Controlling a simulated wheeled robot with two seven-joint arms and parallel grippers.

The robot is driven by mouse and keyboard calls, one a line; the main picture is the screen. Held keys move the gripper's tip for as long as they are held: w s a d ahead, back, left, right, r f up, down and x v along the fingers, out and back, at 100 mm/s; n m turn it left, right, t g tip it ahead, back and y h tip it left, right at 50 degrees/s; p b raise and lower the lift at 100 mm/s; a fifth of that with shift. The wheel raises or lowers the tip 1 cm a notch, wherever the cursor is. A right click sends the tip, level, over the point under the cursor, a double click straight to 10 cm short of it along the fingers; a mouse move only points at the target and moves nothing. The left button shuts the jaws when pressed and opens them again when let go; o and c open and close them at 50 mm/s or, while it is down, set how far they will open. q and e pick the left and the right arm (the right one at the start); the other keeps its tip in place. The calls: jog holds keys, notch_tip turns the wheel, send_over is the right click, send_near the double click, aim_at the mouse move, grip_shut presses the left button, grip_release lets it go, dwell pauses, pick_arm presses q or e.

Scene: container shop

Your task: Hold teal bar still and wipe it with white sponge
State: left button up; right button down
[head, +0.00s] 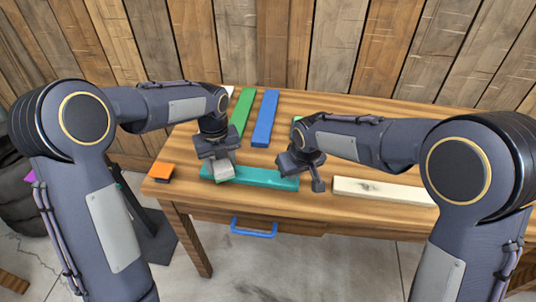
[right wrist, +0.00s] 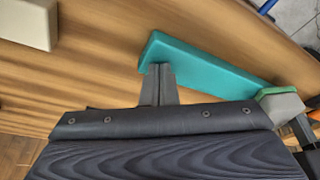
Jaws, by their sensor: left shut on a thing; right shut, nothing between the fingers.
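The teal bar (head: 265,179) lies flat near the table's front edge; in the right wrist view (right wrist: 205,68) it runs from upper middle to lower right. The white sponge (head: 224,173), with a green layer underneath, is at the bar's left part; it also shows in the right wrist view (right wrist: 283,106). My left gripper (head: 220,157) is shut on the sponge from above. My right gripper (head: 318,185) is shut and empty by the bar's right end. Its fingers (right wrist: 158,82) appear right beside the bar; whether they touch it I cannot tell.
A cream bar (head: 380,190) lies right of my right gripper. A green bar (head: 243,110) and a blue bar (head: 265,118) lie behind. An orange block (head: 161,170) is at the left front corner. A drawer with a blue handle (head: 254,230) is below the front edge.

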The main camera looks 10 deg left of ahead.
aim_at(244, 173)
pick_arm(q)
jog(key=shift+a, duration=0.9)
pick_arm(e)
jog(key=shift+s+d+f, duration=0.15)
jog(key=shift+s+f, duration=0.05)
jog(key=shift+f, duration=0.1)
pick_arm(q)
jog(key=shift+d+f, duration=0.2)
jog(key=shift+d, duration=2.3)
jog(key=shift+s+d, duration=0.1)
jog(key=shift+d, duration=1.55)
jog(key=shift+r, duration=0.1)
jog(key=shift+a+r, duration=0.1)
jog(key=shift+r, duration=2.95)
jog(key=shift+r, duration=0.1)
pick_arm(e)
jog(key=shift+r, duration=0.15)
